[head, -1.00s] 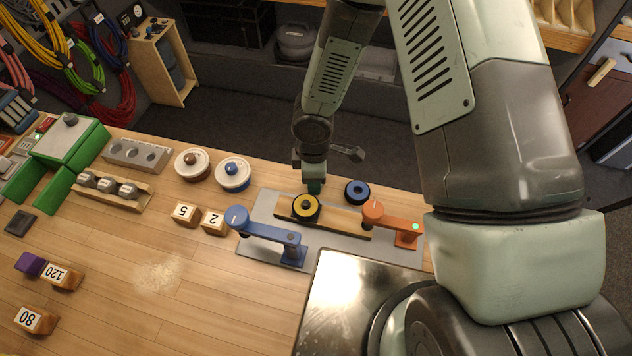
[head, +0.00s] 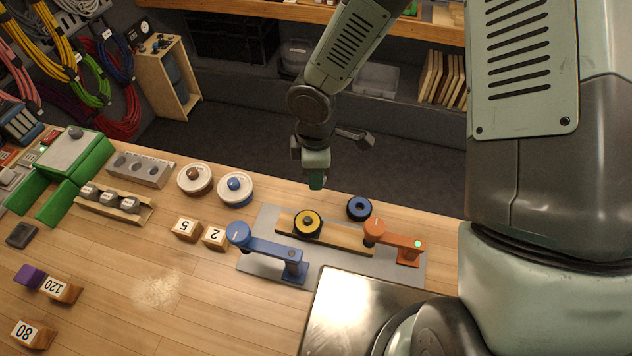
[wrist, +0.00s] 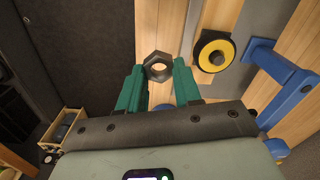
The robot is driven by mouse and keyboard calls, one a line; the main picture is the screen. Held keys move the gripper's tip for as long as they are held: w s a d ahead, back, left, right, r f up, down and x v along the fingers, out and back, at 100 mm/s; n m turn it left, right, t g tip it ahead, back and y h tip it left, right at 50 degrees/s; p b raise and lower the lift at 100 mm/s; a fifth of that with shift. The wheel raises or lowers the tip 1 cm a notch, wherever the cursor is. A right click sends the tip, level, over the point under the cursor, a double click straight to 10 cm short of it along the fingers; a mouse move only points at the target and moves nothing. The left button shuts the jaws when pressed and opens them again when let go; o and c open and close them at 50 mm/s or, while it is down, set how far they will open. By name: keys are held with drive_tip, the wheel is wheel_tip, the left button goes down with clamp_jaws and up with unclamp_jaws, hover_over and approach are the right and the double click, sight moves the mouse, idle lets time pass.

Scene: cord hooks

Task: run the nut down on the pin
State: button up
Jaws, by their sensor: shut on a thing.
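My gripper (head: 317,182) hangs above the far edge of the bench in the head view, beyond the yellow disc. In the wrist view its two green fingers (wrist: 159,85) are shut on a dark hex nut (wrist: 158,66), held at the fingertips with its hole showing. In the head view I cannot make out the nut. The yellow disc with a black rim (head: 307,224) sits on a wooden strip; a dark pin-like centre (wrist: 217,58) shows in the wrist view. The nut is apart from it, to its left in the wrist view.
A blue arm (head: 265,246) and an orange arm (head: 398,240) stand beside the strip on a grey plate (head: 340,262). A blue ring (head: 359,208) lies behind it. Two lidded round pots (head: 235,188) and numbered blocks (head: 214,238) are to the left.

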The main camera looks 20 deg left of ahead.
sight(305, 218)
drive_tip(key=s+r+n, duration=0.1)
drive_tip(key=s+n, duration=0.1)
drive_tip(key=n, duration=0.1)
drive_tip(key=s+r+n, duration=0.1)
drive_tip(key=s+n, duration=0.2)
drive_tip(key=n, duration=0.1)
drive_tip(key=s+r+n, duration=0.1)
drive_tip(key=s+n, duration=0.1)
drive_tip(key=n, duration=0.1)
drive_tip(key=shift+s+r+n, duration=0.3)
drive_tip(key=shift+s, duration=0.1)
drive_tip(key=shift+s+d+n, duration=0.15)
drive_tip(key=shift+s+n, duration=0.25)
drive_tip(key=shift+n, duration=0.2)
drive_tip(key=shift+f, duration=2.65)
drive_tip(key=shift+f, duration=0.45)
drive_tip(key=o, duration=0.5)
drive_tip(key=c, duration=0.5)
drive_tip(key=m, duration=0.6)
drive_tip(key=shift+w+a+m, duration=0.15)
drive_tip(key=shift+a+m, duration=0.05)
drive_tip(key=shift+m, duration=0.2)
drive_tip(key=m, duration=0.5)
drive_tip(key=shift+w, duration=0.1)
